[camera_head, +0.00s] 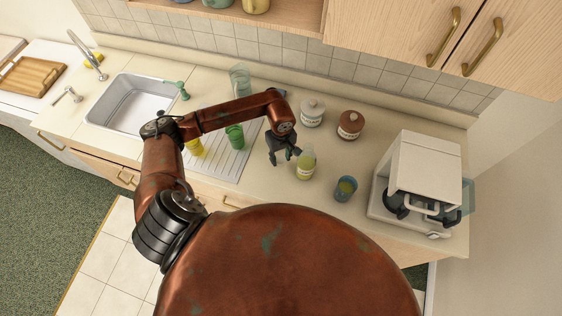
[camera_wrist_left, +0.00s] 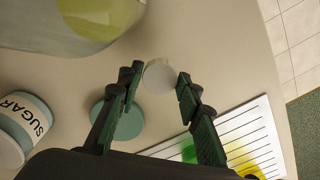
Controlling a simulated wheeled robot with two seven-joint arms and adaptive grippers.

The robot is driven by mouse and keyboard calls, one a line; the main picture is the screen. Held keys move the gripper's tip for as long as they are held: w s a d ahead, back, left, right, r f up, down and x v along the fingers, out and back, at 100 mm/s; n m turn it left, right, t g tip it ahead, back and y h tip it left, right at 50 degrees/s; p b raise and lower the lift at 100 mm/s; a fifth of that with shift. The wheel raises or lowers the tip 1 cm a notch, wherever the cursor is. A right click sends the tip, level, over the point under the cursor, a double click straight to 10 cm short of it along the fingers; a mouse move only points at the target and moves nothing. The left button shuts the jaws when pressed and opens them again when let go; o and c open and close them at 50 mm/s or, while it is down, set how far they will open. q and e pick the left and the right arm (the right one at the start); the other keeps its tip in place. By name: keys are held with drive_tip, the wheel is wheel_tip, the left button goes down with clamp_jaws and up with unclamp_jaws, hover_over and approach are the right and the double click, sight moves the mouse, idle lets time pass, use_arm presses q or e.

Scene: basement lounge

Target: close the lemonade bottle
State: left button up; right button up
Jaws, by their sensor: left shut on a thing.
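The lemonade bottle (camera_head: 306,165) stands upright on the counter, with a yellow-green label. Part of it shows large at the upper left of the left wrist view (camera_wrist_left: 95,20). My left gripper (camera_head: 287,157) is just left of the bottle, apart from it, above the counter. In the left wrist view my left gripper (camera_wrist_left: 160,80) is shut on a small round whitish cap (camera_wrist_left: 159,76) between its fingertips. The bottle's top is too small to make out in the head view. My right gripper is not in view.
A white-lidded jar (camera_head: 312,111) and a brown jar (camera_head: 350,125) stand behind the bottle. A blue glass (camera_head: 345,188) and a white coffee machine (camera_head: 421,172) are to its right.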

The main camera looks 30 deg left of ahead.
use_arm(q)
drive_tip(key=s+d+r+b, duration=0.3)
drive_tip(key=s+d+r, duration=0.5)
drive_tip(key=s, duration=0.3)
drive_tip(key=shift+d+r, duration=0.35)
drive_tip(key=shift+r, duration=0.45)
